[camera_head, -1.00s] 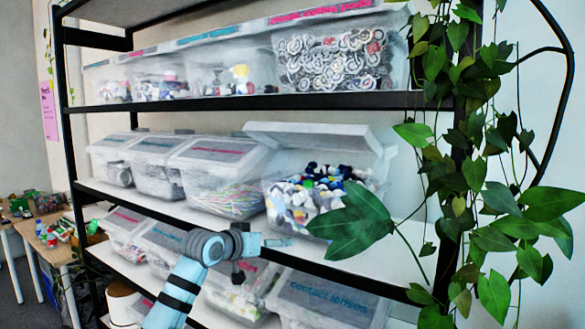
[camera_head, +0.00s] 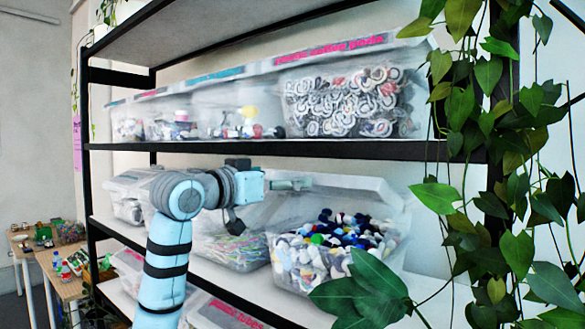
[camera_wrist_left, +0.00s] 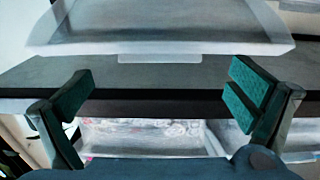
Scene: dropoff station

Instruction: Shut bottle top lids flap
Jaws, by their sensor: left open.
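The bottle top bin (camera_head: 325,262) is a clear box full of white, blue and dark caps, at the right end of the middle shelf. Its clear lid flap (camera_head: 350,190) stands raised and tilted above the caps. My left gripper (camera_head: 290,184) is at the left end of the flap in the head view; I cannot tell whether it touches. In the left wrist view my gripper (camera_wrist_left: 160,95) is open, with green pads wide apart and nothing between them. A translucent panel with a tab (camera_wrist_left: 160,35), seemingly the flap, lies beyond the fingertips. My right gripper is not in view.
The upper shelf (camera_head: 300,149) runs close above my left gripper and carries several clear bins, including the coffee pods bin (camera_head: 350,103). A bin of thin colored sticks (camera_head: 230,247) stands left of the bottle tops. Plant leaves (camera_head: 365,290) hang in front at the right.

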